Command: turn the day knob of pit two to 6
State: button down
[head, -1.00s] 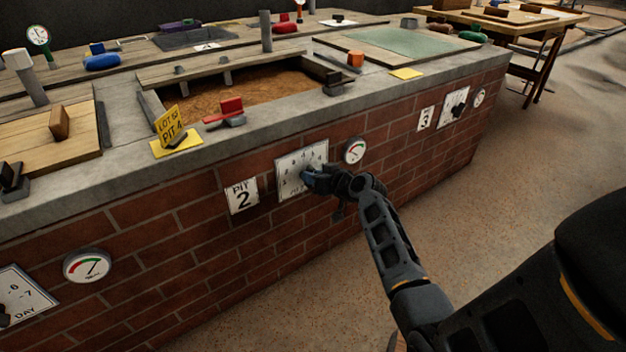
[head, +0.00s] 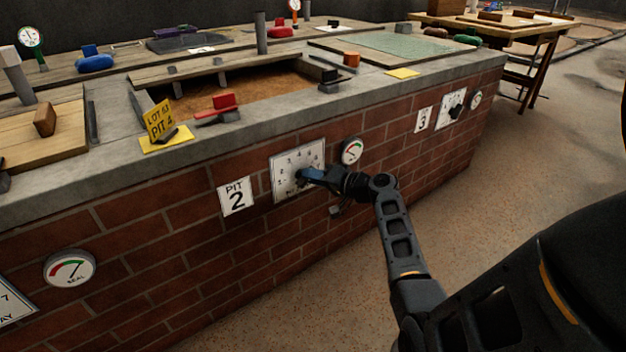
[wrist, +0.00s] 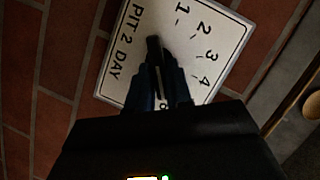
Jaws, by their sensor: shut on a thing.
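The pit two day dial (head: 284,162) is a white plate on the brick front, right of the PIT 2 sign (head: 236,196). It also shows in the wrist view (wrist: 115,75), turned sideways, with 1 to 4 readable and the numbers beyond partly covered by my gripper. The dark day knob (wrist: 153,44) is a narrow bar at the plate's middle. My gripper (wrist: 158,78) is shut on this knob; in the head view my gripper (head: 308,175) reaches it from the right. I cannot tell which number the knob points at.
A round gauge (head: 352,151) sits close right of the dial. The pit 3 dial (head: 451,105) is farther right on the wall. A red-handled clamp (head: 222,108) and a yellow lot card (head: 160,122) are on the ledge above. The floor at right is clear.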

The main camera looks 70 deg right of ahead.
jog(key=shift+f+m, duration=0.1)
jog(key=shift+m, duration=0.2)
dwell(0.4)
jog(key=c, duration=1.1)
grip_release()
jog(key=p+v, duration=0.2)
jog(key=v, duration=0.6)
jog(key=shift+d+f, duration=0.1)
